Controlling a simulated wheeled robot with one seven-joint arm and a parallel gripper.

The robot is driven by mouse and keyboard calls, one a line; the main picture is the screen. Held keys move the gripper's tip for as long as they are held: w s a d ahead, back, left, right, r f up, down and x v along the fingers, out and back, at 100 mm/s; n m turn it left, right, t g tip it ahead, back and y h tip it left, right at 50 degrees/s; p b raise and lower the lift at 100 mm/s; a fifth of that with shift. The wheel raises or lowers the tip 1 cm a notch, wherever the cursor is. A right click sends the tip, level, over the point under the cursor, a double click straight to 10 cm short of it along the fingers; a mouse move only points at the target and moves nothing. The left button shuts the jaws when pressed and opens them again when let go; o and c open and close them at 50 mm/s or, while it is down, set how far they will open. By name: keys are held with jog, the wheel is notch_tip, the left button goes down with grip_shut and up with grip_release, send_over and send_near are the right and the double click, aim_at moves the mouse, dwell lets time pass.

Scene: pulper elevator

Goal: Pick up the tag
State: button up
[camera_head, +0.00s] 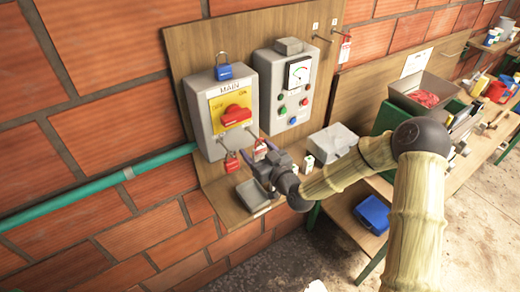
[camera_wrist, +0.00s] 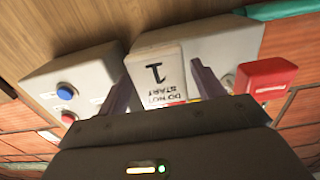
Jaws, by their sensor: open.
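A white tag (camera_wrist: 157,66) with a large 1 and the words DO NOT START shows upside down in the wrist view. My gripper (camera_wrist: 163,78) is open, with one finger on each side of the tag; I cannot tell whether either touches it. In the head view my gripper (camera_head: 264,163) is in front of the backboard, below the control boxes. A small white and red piece (camera_head: 261,149) shows at its fingers, apparently this tag, partly hidden by them.
A red padlock (camera_head: 231,162) hangs just left of my gripper, below the MAIN switch box (camera_head: 222,112). A button panel (camera_head: 287,90) is above right. A grey tray (camera_head: 253,194) lies below. Another red and white tag (camera_head: 344,49) hangs further right.

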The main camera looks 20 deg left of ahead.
jog(key=shift+s+a, duration=0.2)
jog(key=shift+w+d, duration=0.15)
jog(key=shift+d, duration=0.1)
jog(key=shift+a, duration=0.1)
jog(key=c, duration=1.1)
jog(key=shift+o, duration=0.2)
jog(key=shift+r, duration=0.1)
jog(key=shift+r, duration=0.8)
jog(key=v, duration=1.3)
jog(key=shift+b, duration=0.45)
jog(key=shift+w+r+p, duration=0.15)
jog(key=shift+p, duration=0.35)
